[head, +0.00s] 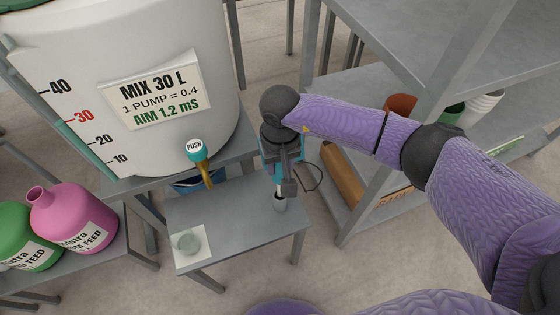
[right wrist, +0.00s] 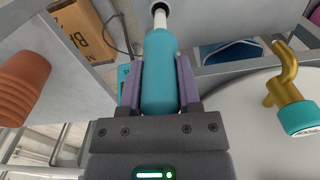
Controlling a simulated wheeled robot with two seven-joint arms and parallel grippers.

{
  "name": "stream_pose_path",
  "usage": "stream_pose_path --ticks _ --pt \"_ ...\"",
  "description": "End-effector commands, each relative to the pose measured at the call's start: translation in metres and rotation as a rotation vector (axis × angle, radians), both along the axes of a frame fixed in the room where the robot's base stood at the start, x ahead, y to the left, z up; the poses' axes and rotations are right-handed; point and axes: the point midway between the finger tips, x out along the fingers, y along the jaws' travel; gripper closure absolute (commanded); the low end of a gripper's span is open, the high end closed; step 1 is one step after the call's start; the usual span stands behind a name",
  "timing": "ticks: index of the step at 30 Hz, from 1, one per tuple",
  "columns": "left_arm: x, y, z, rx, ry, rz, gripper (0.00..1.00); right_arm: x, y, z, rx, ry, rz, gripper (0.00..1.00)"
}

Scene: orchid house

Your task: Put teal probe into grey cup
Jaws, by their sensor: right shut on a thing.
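My right gripper (head: 285,182) points down over the right part of the small grey table and is shut on the teal probe. In the right wrist view the teal probe (right wrist: 160,75) lies between both fingers (right wrist: 160,88), its white tip pointing away. The tip overlaps the dark round mouth of a small grey cup (head: 281,207) below the gripper. I cannot tell how far the tip reaches into it. The gripper hides most of the probe in the head view. My left gripper is not in view.
A large white tank (head: 130,75) with a teal-topped tap (head: 196,150) stands left. A clear greenish vessel (head: 188,242) sits on a white square (head: 193,258) at the front left of the grey table (head: 235,225). A shelf with pots stands right; a thin cable loops beside the gripper.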

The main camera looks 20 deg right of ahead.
Motion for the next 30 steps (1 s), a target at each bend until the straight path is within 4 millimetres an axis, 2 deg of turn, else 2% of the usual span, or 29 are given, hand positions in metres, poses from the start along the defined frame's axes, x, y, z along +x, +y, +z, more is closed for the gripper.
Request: stream_pose_path --ticks 5,10,21,30 --pt "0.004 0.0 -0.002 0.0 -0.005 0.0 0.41 0.0 0.0 -0.002 0.0 0.0 0.0 1.0" --pt "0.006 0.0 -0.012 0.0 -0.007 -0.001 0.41 0.0 0.0 -0.012 0.0 0.002 0.001 1.0" --pt "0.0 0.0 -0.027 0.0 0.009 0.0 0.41 0.0 0.0 -0.032 0.001 0.002 -0.001 1.0" --pt "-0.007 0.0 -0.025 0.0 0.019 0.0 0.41 0.0 0.0 -0.031 0.0 0.0 0.0 1.0"
